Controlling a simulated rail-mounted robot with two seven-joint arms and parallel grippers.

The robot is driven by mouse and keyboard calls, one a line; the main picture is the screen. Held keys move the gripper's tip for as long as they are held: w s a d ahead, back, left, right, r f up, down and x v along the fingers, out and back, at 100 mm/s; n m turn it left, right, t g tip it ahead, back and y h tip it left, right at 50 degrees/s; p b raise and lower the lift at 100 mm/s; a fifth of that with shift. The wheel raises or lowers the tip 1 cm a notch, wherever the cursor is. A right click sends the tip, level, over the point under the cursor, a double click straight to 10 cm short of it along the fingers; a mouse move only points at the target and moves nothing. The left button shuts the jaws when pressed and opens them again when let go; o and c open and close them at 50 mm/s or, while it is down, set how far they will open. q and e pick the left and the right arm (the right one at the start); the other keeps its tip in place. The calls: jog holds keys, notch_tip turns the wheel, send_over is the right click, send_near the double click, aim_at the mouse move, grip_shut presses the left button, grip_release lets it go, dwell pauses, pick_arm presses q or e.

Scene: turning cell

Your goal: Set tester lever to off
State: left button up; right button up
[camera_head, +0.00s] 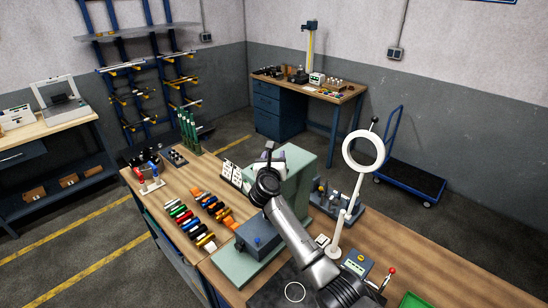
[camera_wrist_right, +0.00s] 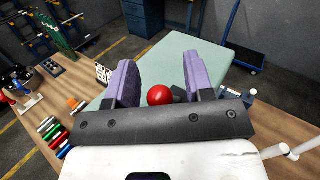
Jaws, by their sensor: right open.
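A pale green machine (camera_head: 298,165) stands on the wooden bench, and its flat top also shows in the right wrist view (camera_wrist_right: 185,50). My right gripper (camera_head: 268,155) is beside this machine, its purple fingers apart. In the right wrist view the gripper (camera_wrist_right: 158,80) is open, and a red ball knob (camera_wrist_right: 159,95) shows between its fingers; I cannot tell whether they touch it. A second red-knobbed lever (camera_head: 391,271) stands upright at a small blue box (camera_head: 357,262) on the right of the bench. My left gripper is not in view.
A white ring lamp (camera_head: 363,151) on a stand rises right of the green machine. Coloured handled tools (camera_head: 190,220) lie in rows at left. A blue-grey box (camera_head: 258,238) sits in front of the machine. A green tray (camera_head: 414,300) is at the front right.

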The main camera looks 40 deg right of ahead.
dwell(0.3)
grip_shut()
dwell(0.3)
